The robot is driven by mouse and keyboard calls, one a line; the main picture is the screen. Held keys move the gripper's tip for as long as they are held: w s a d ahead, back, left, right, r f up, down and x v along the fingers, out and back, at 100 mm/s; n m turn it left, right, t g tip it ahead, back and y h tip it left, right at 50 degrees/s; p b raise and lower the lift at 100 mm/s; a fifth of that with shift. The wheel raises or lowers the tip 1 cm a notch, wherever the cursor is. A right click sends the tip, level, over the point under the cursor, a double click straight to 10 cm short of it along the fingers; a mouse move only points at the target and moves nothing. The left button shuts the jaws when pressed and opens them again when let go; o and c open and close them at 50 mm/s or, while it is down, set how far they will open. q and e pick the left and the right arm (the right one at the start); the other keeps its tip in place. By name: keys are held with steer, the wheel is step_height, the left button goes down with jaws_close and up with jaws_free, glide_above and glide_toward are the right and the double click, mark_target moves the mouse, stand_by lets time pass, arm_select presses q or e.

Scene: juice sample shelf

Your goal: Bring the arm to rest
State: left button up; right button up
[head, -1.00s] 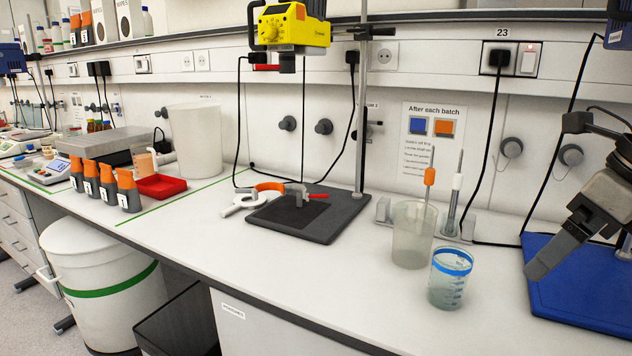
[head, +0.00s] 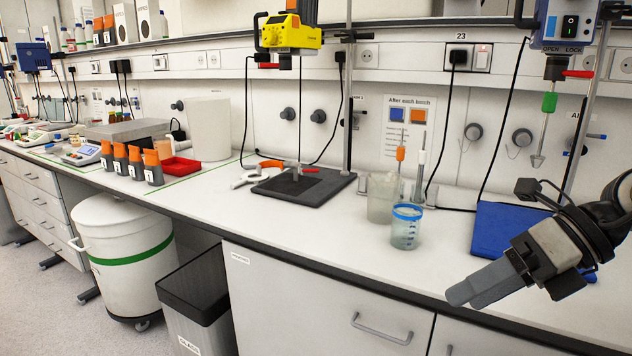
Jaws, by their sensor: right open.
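My right gripper (head: 462,296) is in the head view at the lower right, in front of the bench's front edge. Its grey fingers point to the left, and nothing shows between them. It is open, though the fingers overlap from this side. The beaker with the blue band (head: 405,228) stands on the bench, apart from the gripper and up and to its left. My left gripper is not in view.
A frosted beaker (head: 381,199) stands behind the blue-banded one. A dark stand base (head: 304,187) sits mid-bench. A white bin (head: 110,233) and a black bin (head: 195,300) stand on the floor.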

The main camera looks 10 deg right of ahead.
steer(key=w+a+f+m+t+y, duration=0.3)
steer(key=a+f+m+t+y, duration=0.35)
steer(key=m, duration=0.65)
step_height(320, 180, down, 10)
steer(key=r+m+t+h, duration=0.1)
steer(key=m+t+h, duration=0.75)
steer(key=m, duration=0.65)
steer(key=s+a+f+m+g+h, duration=0.2)
steer(key=s+f+m, duration=0.3)
steer(key=f, duration=0.3)
steer(key=s+a+f+m+g+h, duration=0.1)
steer(key=s+a+f+m+g, duration=0.3)
steer(key=f, duration=0.5)
steer(key=shift+s+m+g+h, duration=0.4)
steer(key=shift+s+g, duration=0.05)
steer(key=shift+g, duration=0.35)
